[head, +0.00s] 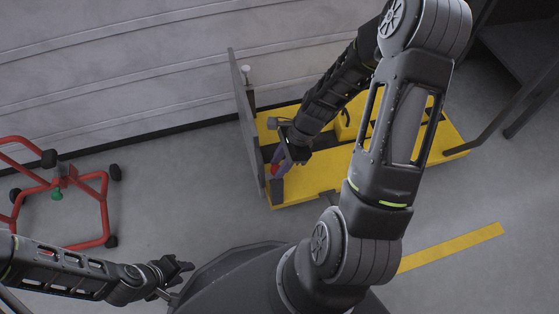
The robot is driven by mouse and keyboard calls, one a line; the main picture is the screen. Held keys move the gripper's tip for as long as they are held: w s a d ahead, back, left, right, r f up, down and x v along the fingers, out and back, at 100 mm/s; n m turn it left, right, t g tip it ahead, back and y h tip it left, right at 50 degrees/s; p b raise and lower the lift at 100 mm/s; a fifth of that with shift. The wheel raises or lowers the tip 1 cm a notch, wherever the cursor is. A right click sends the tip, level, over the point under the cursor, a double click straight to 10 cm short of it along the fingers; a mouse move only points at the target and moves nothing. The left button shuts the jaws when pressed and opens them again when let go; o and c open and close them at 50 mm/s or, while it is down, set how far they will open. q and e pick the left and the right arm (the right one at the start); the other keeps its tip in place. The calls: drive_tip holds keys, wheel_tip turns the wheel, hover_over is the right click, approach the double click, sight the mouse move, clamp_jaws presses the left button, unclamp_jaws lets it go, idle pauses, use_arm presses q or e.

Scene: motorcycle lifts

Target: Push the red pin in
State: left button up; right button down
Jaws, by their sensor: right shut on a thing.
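The red pin (275,170) shows as a small red spot at the left end of the yellow motorcycle lift (290,192), close to the upright dark plate (243,120). My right gripper (280,161) reaches down to that end of the lift and is shut on the red pin. The fingers and wrist hide most of the pin, so how deep it sits cannot be told. My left gripper (176,279) is low at the left, far from the lift, with its fingers apart and empty.
A red wheeled stand (92,242) with black casters is on the floor at the left. A ribbed grey wall (120,70) runs behind the lift. Dark ramps or frames (520,105) are at the upper right. Grey floor between stand and lift is clear.

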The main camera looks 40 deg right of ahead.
drive_tip(key=shift+f, duration=0.8)
use_arm(q)
drive_tip(key=shift+f, duration=0.45)
use_arm(e)
drive_tip(key=shift+r, duration=0.1)
drive_tip(key=c, duration=1.1)
unclamp_jaws()
drive_tip(key=shift+o, duration=0.2)
use_arm(q)
drive_tip(key=r+p, duration=0.3)
drive_tip(key=shift+s+d+r, duration=0.1)
drive_tip(key=shift+s+r, duration=0.2)
use_arm(e)
drive_tip(key=v, duration=0.7)
drive_tip(key=shift+r, duration=0.35)
